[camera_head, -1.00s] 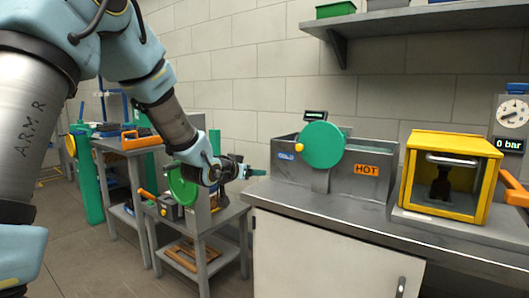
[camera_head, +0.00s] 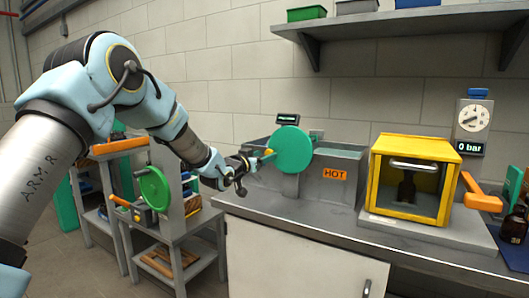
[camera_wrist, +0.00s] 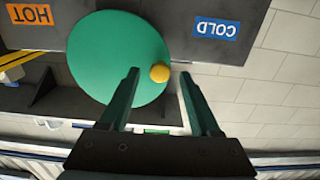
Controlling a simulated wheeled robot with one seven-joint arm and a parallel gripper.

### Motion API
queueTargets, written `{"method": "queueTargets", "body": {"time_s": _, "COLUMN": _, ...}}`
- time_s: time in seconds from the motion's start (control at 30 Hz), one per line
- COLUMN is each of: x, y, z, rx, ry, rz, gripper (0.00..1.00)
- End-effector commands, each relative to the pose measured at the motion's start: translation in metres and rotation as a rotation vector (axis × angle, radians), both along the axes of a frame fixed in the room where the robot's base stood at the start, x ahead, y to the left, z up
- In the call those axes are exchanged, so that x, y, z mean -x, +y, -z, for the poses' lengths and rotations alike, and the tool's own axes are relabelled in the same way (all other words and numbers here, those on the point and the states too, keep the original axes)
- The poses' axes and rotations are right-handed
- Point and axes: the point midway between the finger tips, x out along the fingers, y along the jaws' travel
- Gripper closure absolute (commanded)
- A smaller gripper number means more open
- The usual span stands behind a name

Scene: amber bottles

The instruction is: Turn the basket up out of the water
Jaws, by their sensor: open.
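A grey metal water bath (camera_head: 335,165) stands on the counter, with an orange HOT label (camera_head: 335,174). A green disc (camera_head: 290,150) with a yellow knob (camera_head: 269,153) is on its front. In the wrist view the green disc (camera_wrist: 112,60) fills the upper left, and the yellow knob (camera_wrist: 160,72) shows near its edge, between my fingertips. My gripper (camera_head: 257,161) is open beside the knob; its green fingers also show in the wrist view (camera_wrist: 160,78). I cannot tell if a finger touches the knob. No basket or water is visible inside the bath.
A yellow framed cabinet (camera_head: 376,185) holding a dark bottle (camera_head: 407,188) stands right of the bath, with an orange lever (camera_head: 480,197) and a gauge (camera_head: 473,118) beyond. A cart with a green wheel (camera_head: 154,189) stands at left. The counter's front strip (camera_head: 300,215) is clear.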

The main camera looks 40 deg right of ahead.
Motion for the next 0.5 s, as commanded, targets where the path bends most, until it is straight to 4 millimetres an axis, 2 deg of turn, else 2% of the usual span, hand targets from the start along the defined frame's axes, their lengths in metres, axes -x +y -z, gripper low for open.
{"method": "queueTargets", "body": {"time_s": 0.13, "x": -0.003, "y": -0.0091, "z": -0.0004, "rx": 0.0, "ry": 0.0, "rz": -0.001, "gripper": 0.36}}
{"method": "queueTargets", "body": {"time_s": 0.43, "x": -0.0034, "y": -0.0106, "z": 0.0004, "rx": 0.0, "ry": 0.0, "rz": -0.001, "gripper": 0.36}}
{"method": "queueTargets", "body": {"time_s": 0.5, "x": -0.0034, "y": -0.0106, "z": 0.0004, "rx": 0.0, "ry": 0.0, "rz": -0.001, "gripper": 0.44}}
